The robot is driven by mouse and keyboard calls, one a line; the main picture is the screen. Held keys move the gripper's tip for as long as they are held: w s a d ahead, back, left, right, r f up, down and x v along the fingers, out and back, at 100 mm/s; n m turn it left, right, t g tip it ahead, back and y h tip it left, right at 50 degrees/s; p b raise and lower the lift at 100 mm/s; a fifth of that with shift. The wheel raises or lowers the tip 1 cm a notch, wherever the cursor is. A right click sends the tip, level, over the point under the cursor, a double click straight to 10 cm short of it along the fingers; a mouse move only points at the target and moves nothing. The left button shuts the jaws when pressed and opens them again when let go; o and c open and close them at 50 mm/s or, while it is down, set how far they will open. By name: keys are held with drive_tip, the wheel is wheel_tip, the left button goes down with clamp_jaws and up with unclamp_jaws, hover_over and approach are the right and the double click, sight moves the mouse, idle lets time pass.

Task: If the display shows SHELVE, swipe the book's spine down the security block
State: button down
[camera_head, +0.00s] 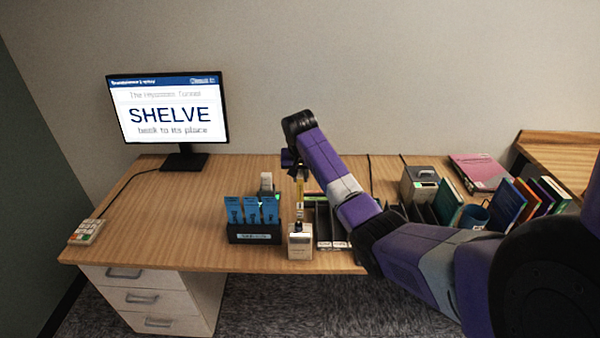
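The display (168,110) at the back left reads SHELVE in large letters, with "back to its place" below. My gripper (299,175) points down over the middle of the desk. A narrow upright yellowish and dark item (300,200), perhaps the book seen edge-on, is directly below it. I cannot make out whether the fingers hold it. A small cream block (300,244) stands at the desk's front edge just under this item, and may be the security block. Whether item and block touch is unclear.
A dark holder (254,238) with blue cards stands left of the cream block. Divider slots (330,235) lie to its right, partly behind my arm. A grey box (419,184), a pink folder (478,170) and several upright books (508,203) fill the right. A keypad (86,232) sits front left; the left middle is clear.

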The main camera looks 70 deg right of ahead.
drive_tip(key=f+b, duration=0.1)
drive_tip(key=f, duration=0.1)
drive_tip(key=f+b, duration=0.2)
drive_tip(key=a+f+b, duration=0.1)
drive_tip(key=f+b, duration=0.1)
drive_tip(key=shift+s, duration=0.2)
drive_tip(key=shift+f+b, duration=0.35)
drive_tip(key=shift+f, duration=1.15)
drive_tip(key=shift+d, duration=0.1)
